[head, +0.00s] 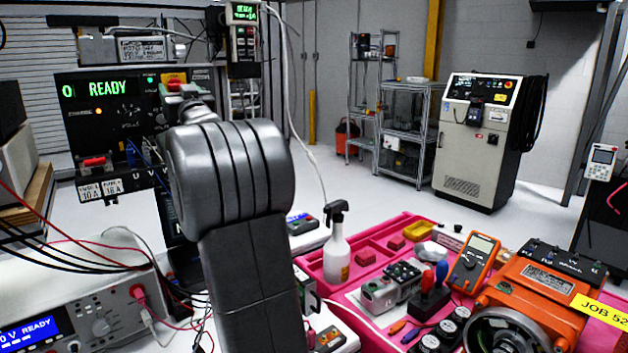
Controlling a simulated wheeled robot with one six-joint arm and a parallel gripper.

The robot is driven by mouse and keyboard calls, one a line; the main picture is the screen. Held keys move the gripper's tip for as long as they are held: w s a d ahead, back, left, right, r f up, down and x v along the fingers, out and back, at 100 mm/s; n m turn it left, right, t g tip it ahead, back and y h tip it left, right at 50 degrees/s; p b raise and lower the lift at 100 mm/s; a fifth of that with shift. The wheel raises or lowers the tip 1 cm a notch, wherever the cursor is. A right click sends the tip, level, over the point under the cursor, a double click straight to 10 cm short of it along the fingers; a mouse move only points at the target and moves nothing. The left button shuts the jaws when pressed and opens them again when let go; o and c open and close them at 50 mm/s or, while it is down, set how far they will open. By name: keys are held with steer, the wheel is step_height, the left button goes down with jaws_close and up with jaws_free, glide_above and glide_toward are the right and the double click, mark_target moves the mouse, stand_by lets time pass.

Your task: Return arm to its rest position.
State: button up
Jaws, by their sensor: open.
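My arm (247,260) rises from the bottom of the head view, and its thick grey joint fills the middle left. Beyond the joint, the far end of my arm with my gripper (184,92) partly shows, small and dark. It appears in front of the READY panel (105,118), just below a red and yellow switch (174,80). I cannot tell whether it touches the panel. The fingers are mostly hidden, and I see nothing held in them.
A power supply (100,310) with cables stands at lower left. A spray bottle (337,250), a pink tray (372,262), a multimeter (474,262) and an orange machine (535,300) crowd the lower right. A cabinet (480,150) and shelves (408,130) stand behind open floor.

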steer(key=shift+w+a+r, duration=0.2)
steer(key=shift+w+a, duration=0.1)
steer(key=shift+w, duration=0.1)
steer(key=shift+s+d, duration=0.1)
